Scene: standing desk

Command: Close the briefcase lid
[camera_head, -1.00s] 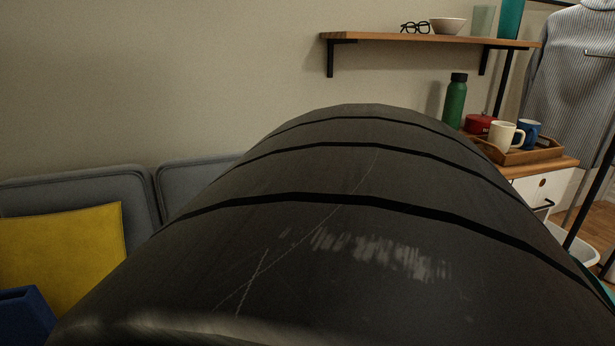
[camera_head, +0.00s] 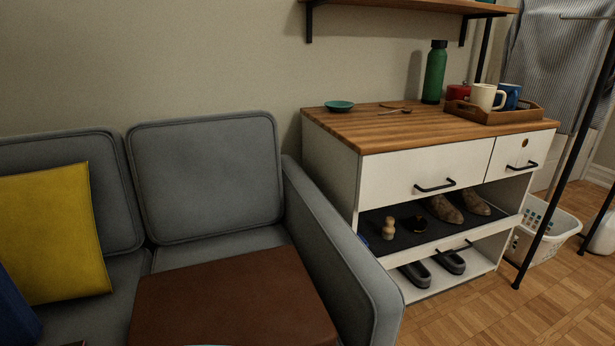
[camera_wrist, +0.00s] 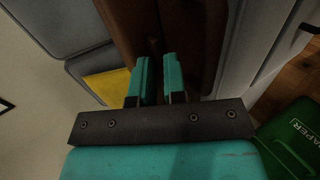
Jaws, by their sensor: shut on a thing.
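The brown briefcase (camera_head: 235,300) is on the grey sofa seat at the bottom of the head view. Its front part is cut off by the frame, and I cannot tell the lid's angle from what shows. In the wrist view brown surfaces of the briefcase (camera_wrist: 193,40) fill the top middle, with a dark gap between the fingers. My gripper (camera_wrist: 158,72) has two teal fingers pointing at it, close together and shut on a brown part of the briefcase. Exactly which part is held is too dark to tell. My gripper does not show in the head view.
The grey sofa's armrest (camera_head: 345,250) stands right of the briefcase. A yellow cushion (camera_head: 55,235) leans at the left. A white cabinet (camera_head: 420,170) with a wooden top stands beyond the armrest. A green bin (camera_wrist: 300,135) shows at the wrist view's lower right.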

